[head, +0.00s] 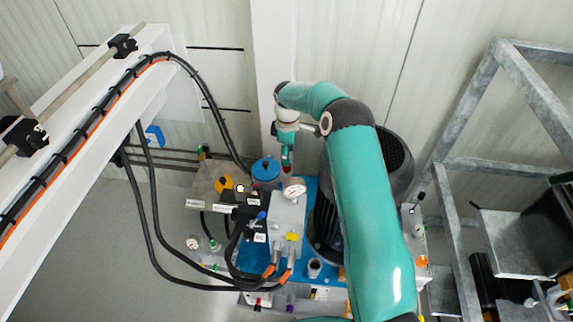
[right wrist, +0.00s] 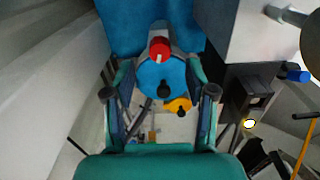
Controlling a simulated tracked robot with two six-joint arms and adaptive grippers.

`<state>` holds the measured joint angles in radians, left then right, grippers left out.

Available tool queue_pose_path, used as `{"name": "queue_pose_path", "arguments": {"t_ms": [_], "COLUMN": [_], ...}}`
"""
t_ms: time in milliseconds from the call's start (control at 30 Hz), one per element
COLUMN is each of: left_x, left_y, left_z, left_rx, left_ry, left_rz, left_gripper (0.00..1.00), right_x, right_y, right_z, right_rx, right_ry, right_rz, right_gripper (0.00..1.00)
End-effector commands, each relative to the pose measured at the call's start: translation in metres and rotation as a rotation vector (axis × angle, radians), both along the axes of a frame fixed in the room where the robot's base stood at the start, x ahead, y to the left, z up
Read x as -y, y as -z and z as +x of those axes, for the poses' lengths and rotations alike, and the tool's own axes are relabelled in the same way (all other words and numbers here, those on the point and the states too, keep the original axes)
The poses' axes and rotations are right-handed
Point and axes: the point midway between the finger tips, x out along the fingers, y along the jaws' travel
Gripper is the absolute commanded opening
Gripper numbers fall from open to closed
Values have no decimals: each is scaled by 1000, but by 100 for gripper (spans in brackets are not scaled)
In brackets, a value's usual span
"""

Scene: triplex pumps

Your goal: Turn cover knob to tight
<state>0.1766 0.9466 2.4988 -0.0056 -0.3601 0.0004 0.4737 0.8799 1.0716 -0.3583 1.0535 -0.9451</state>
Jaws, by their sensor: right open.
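My right gripper (head: 287,160) points down beside a blue round lid (head: 266,169) on the pump unit. In the right wrist view the open, empty fingers (right wrist: 160,72) stand left and right of that blue lid (right wrist: 150,76), which has a small black knob (right wrist: 163,88) on it. A red knob (right wrist: 159,47) sits just beyond the lid, between the fingertips. I cannot tell which knob is the cover knob, nor whether a finger touches anything. My left gripper is not in view.
A yellow cap with a black handle (right wrist: 180,106) lies close to the lid. A pressure gauge (head: 294,188), black hoses (head: 150,215) and a dark motor (head: 395,160) crowd the unit. A metal frame (head: 500,60) stands at right. The floor at left (head: 90,260) is clear.

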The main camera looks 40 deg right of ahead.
Motion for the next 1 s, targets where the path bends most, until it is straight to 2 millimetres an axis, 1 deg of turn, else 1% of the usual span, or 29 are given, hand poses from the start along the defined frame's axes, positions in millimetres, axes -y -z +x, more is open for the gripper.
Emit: {"name": "queue_pose_path", "arguments": {"t_ms": [33, 100, 200, 300, 433, 700, 767, 1000], "left_x": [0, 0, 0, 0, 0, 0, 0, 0], "left_y": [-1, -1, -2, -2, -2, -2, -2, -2], "left_z": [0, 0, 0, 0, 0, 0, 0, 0], "left_rx": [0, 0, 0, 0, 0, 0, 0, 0], "left_ry": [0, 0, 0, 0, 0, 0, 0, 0], "left_rz": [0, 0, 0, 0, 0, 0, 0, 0], "left_gripper": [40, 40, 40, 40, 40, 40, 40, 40], "right_x": [0, 0, 0, 0, 0, 1, 1, 1], "right_y": [11, 23, 37, 46, 52, 53, 53, 53], "right_z": [-1, -1, 0, 0, 0, 0, 0, -1], "right_rx": [-4, -4, -3, -1, -1, -1, 0, 0], "right_ry": [1, 0, 0, 1, 1, 1, 1, 1], "right_rz": [2, 2, 0, -1, -1, -1, 0, 0], "right_gripper": [56, 56, 56, 56, 56, 56, 47, 7]}}
